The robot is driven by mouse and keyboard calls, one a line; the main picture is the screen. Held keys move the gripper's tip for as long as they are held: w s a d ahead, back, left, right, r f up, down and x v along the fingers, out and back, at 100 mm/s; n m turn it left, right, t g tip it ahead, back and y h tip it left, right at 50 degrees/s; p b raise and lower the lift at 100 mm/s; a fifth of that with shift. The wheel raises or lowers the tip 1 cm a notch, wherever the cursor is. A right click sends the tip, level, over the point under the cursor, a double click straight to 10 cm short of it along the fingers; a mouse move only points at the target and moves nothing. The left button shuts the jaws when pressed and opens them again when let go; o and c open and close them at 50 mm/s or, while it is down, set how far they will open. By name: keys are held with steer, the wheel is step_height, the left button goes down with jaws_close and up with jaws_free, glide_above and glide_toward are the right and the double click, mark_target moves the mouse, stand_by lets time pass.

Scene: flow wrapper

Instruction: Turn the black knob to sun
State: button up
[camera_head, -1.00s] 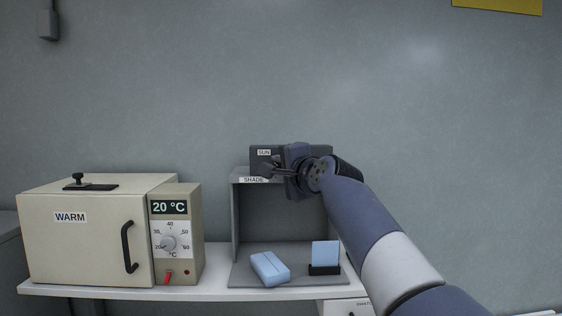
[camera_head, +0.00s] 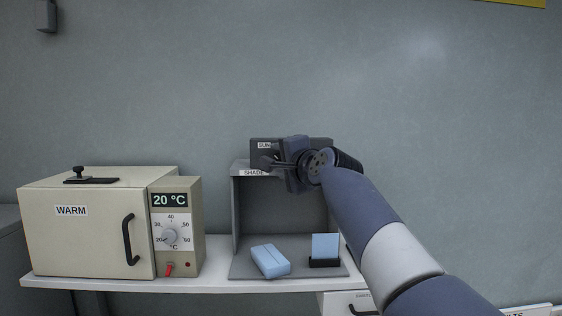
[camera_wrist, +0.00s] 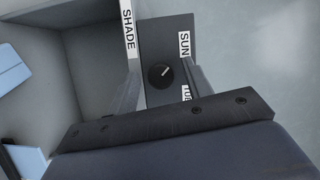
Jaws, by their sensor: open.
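The black knob (camera_wrist: 160,76) sits on a dark panel (camera_wrist: 165,35) in the wrist view, with a short white pointer line slanting up and right, roughly towards the SUN label (camera_wrist: 184,45). A second, partly covered label (camera_wrist: 186,93) lies below it. My gripper (camera_wrist: 165,88) is open, one finger on each side of the knob, with a gap visible on both sides. In the head view my gripper (camera_head: 268,160) is in front of the dark box (camera_head: 320,144) above the shade booth and hides the knob.
The grey booth (camera_head: 235,215) marked SHADE holds a blue block (camera_head: 270,261) and a blue card (camera_head: 325,246) in a black stand. A beige WARM oven (camera_head: 85,240) with a dial unit (camera_head: 190,245) stands left on the white bench (camera_head: 110,284). The wall space at right is clear.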

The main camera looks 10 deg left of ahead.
steer(key=b+v, duration=0.3)
steer(key=v, duration=0.7)
steer(key=shift+s+d+b, duration=0.25)
steer(key=shift+s+b, duration=0.1)
steer(key=shift+b, duration=0.05)
steer(key=p+x, duration=0.3)
steer(key=x, duration=0.6)
steer(key=shift+w+a+r, duration=0.1)
steer(key=shift+w, duration=0.05)
steer(key=shift+p+x, duration=0.4)
steer(key=shift+x, duration=0.4)
